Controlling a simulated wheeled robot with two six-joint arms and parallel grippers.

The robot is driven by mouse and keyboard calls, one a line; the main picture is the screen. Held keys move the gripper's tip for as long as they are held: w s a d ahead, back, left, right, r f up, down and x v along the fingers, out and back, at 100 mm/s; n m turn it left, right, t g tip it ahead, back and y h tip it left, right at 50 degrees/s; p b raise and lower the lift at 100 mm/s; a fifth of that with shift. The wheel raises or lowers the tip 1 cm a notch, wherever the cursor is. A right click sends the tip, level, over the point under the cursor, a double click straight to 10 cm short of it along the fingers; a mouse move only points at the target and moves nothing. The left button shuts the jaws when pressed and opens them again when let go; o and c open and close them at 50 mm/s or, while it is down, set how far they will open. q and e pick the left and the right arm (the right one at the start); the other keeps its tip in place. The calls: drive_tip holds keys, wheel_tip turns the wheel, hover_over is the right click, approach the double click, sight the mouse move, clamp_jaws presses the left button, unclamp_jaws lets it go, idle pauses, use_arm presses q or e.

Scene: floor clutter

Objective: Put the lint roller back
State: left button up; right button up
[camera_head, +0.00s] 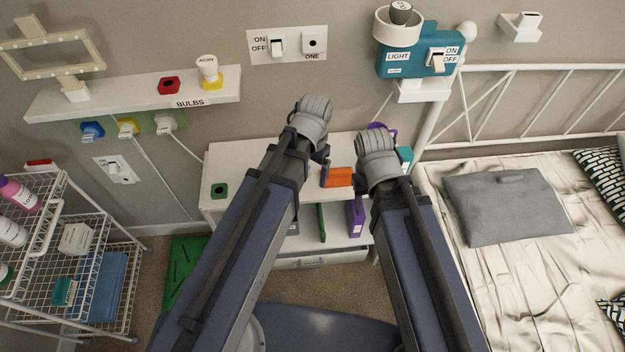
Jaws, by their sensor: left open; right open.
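I cannot pick out a lint roller for certain in the head view. My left gripper (324,166) is over the white cabinet, left of an orange block-like thing (338,177). My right gripper (359,184) is over the same cabinet, just right of the orange thing. Both are open, with their fingers mostly hidden behind my own wrists. I see nothing held in either, and I cannot tell whether either touches the orange thing.
A wire cart (45,232) with bottles stands left. A bed (445,270) with a grey pillow (508,207) fills the right. A bulb shelf (130,96) is above.

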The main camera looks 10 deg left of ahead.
use_arm(q)
drive_tip(key=s+d+n, duration=0.1)
drive_tip(key=s+d, duration=0.3)
drive_tip(key=s, duration=0.3)
drive_tip(key=shift+s+y, duration=0.3)
drive_tip(key=shift+d, duration=0.1)
idle(0.5)
